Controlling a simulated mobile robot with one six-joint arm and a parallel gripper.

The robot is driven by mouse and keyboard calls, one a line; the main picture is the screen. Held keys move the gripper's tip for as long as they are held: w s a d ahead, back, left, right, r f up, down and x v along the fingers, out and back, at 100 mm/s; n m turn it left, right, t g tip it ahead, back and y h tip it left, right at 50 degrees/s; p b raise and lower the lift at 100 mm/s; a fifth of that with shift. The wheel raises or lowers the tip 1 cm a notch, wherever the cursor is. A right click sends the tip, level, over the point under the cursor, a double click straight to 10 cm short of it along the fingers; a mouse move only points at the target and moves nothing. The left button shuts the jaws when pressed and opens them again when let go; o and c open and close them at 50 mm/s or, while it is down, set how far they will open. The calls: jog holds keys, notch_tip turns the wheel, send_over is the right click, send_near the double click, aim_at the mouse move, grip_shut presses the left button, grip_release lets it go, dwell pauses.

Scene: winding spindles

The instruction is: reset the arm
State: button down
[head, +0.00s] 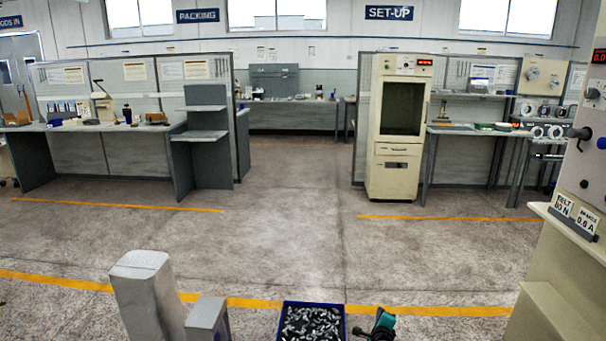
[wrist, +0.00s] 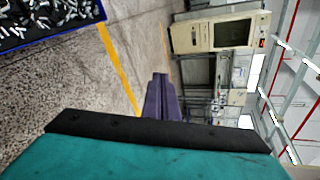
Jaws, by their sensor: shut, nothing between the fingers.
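My gripper (wrist: 160,77) shows in the wrist view, with its two dark purple-grey fingers together and nothing between them. Its teal body with a black band fills the bottom of that view. The fingers point out into open air, touching nothing that I can see. In the head view a teal and black part of my arm's end (head: 382,326) shows at the bottom edge, just right of the blue crate. The fingertips cannot be made out there.
A blue crate (head: 345,326) of small metal parts stands at the bottom of the head view; it also shows at the wrist view's upper left (wrist: 68,31). A cream cabinet (head: 391,180) stands beyond. A cream machine (head: 570,225) stands close on the right. The middle floor is clear.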

jog(key=s+a+f+n+g+y, duration=0.2)
jog(key=s+a+f+n+g, duration=0.35)
jog(key=s+f, duration=0.7)
jog(key=s+a+f+n+g+y, duration=0.3)
jog(key=s+a+f+n, duration=0.3)
jog(key=s+a+f, duration=0.65)
jog(key=s+d+r+n+g, duration=0.1)
jog(key=s+d+n+g, duration=0.1)
jog(key=s, duration=0.8)
jog(key=s+d+r+n+g+h, duration=0.1)
jog(key=s+n+g, duration=0.4)
jog(key=s, duration=0.6)
jog(key=s+d+r+n+g, duration=0.2)
jog(key=s+d+n+g, duration=0.1)
jog(key=s, duration=0.8)
jog(key=n+g+p, duration=0.1)
jog(key=n, duration=0.1)
jog(key=shift+n+h, duration=0.35)
jog(key=shift+h, duration=0.05)
jog(key=shift+d, duration=0.2)
